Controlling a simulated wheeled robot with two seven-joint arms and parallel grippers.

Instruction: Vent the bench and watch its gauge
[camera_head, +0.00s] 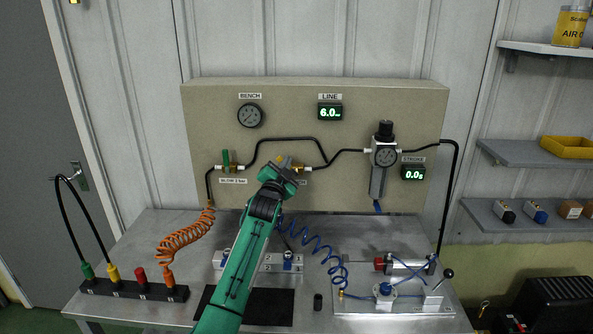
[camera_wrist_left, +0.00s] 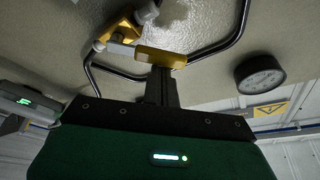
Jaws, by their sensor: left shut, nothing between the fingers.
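The wall panel (camera_head: 400,100) carries a round black gauge (camera_head: 250,115) under the BENCH label; its needle is too small to read. The gauge also shows in the left wrist view (camera_wrist_left: 260,75). A valve with a yellow handle (camera_head: 297,165) sits on the black pipe at the panel's middle, and its yellow lever (camera_wrist_left: 160,57) shows in the left wrist view. My left gripper (camera_wrist_left: 161,70) is shut and empty, its fingertips at the lever; I cannot tell whether they touch. A green-handled valve (camera_head: 226,160) stands to the left. My right gripper is not in view.
The LINE display (camera_head: 330,112) reads 6.0 and the STROKE display (camera_head: 413,173) 0.0. A regulator (camera_head: 384,155) hangs at right. Orange (camera_head: 185,238) and blue (camera_head: 315,245) coiled hoses flank my arm. A cylinder fixture (camera_head: 405,268) stands on the bench's right side.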

